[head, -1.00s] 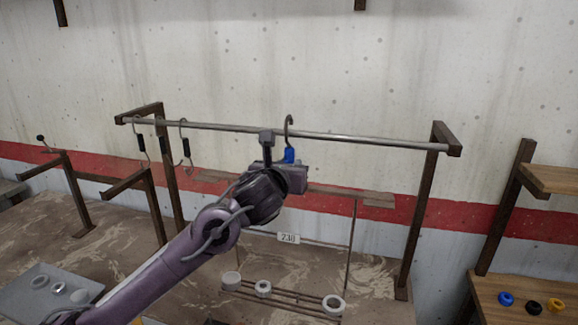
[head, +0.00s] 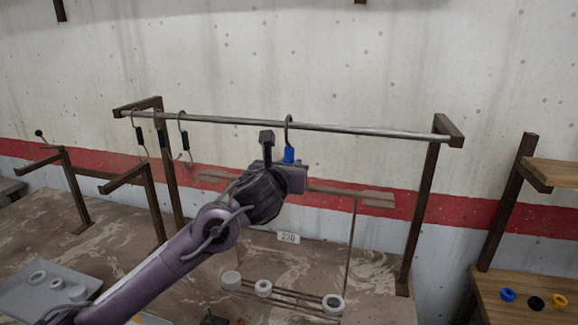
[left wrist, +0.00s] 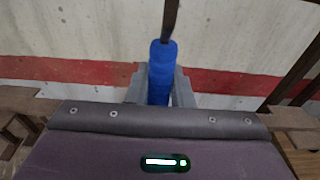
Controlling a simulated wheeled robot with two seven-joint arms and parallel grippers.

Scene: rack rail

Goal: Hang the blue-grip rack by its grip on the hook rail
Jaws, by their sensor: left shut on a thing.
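The blue-grip rack has a blue grip (head: 289,155) with a dark hook (head: 288,121) above it. In the head view the hook's curve overlaps the hook rail (head: 370,132), with its top a little above the bar; I cannot tell whether it bears on it. A thin upright rod and a lower frame (head: 285,297) carrying white rings show below. My left gripper (head: 290,168) is shut on the blue grip, just below the rail. The left wrist view shows the grip (left wrist: 161,70) upright between the two fingers. My right gripper is out of view.
Several dark-gripped hooks (head: 185,140) hang at the rail's left end. Brown posts (head: 420,215) support the rail. A grey tray (head: 25,290) with rings is at lower left. A wooden shelf (head: 530,300) at right holds blue, black and yellow rings. The rail's middle right is clear.

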